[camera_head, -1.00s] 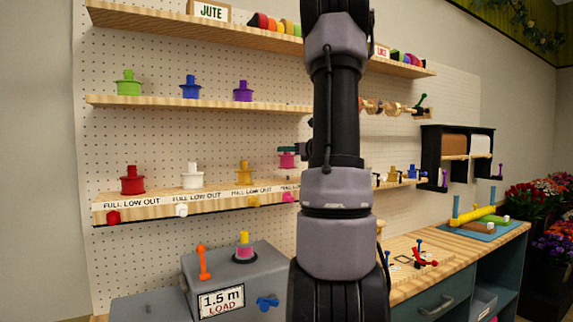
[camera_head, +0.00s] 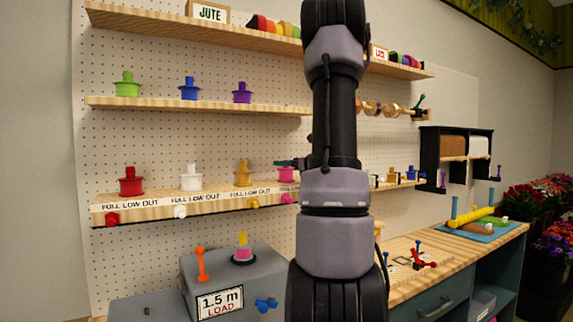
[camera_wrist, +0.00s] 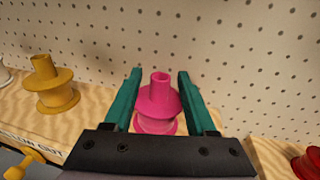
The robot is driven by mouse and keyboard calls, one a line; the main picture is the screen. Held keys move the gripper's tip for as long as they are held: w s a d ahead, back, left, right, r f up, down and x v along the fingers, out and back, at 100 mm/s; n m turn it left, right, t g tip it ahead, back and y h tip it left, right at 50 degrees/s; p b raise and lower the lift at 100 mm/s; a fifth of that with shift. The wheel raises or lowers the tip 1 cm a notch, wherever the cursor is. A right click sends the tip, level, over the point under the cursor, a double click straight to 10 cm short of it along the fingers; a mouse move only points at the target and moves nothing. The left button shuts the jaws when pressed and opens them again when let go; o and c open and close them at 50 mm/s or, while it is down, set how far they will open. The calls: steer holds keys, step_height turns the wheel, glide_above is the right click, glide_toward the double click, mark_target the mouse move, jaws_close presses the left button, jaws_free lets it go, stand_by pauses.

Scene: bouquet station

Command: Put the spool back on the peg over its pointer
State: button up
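The pink spool (camera_head: 286,175) stands upright at the right end of the visible lower shelf row, in line with the other spools. The pink pointer (camera_head: 287,198) sticks out of the shelf front directly below it. My gripper (camera_head: 287,163) is at the spool's top. In the wrist view the pink spool (camera_wrist: 157,104) is between the teal fingers of my gripper (camera_wrist: 159,90), which are spread with small gaps on both sides of its neck. The peg is hidden inside the spool.
A yellow spool (camera_head: 243,173) stands to the left on the same shelf (camera_head: 150,208), with white (camera_head: 191,177) and red (camera_head: 131,181) spools further left. A red spool edge (camera_wrist: 308,163) shows at right in the wrist view. The pegboard is close behind.

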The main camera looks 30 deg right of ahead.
steer(key=shift+r, duration=0.1)
steer(key=shift+s+r, duration=0.1)
steer(key=shift+s, duration=0.25)
steer(key=s+d, duration=0.2)
steer(key=s, duration=0.9)
steer(key=s+a+n+g+y, duration=0.1)
steer(key=a+n+g+y, duration=0.2)
steer(key=a+n, duration=0.55)
steer(key=s+a+n+g+y, duration=0.2)
steer(key=a+n+g+y, duration=0.15)
steer(key=a, duration=1.05)
steer(key=s+a+n+g+h, duration=0.1)
steer(key=s+a+n+h, duration=0.2)
steer(key=s+n, duration=0.3)
steer(key=s+a+f+n+g+h, duration=0.1)
steer(key=s+a+n+h, duration=0.3)
steer(key=n, duration=0.8)
steer(key=shift+s+a+f+g, duration=0.15)
steer(key=shift+s+a+g, duration=0.6)
steer(key=shift+s+a, duration=0.45)
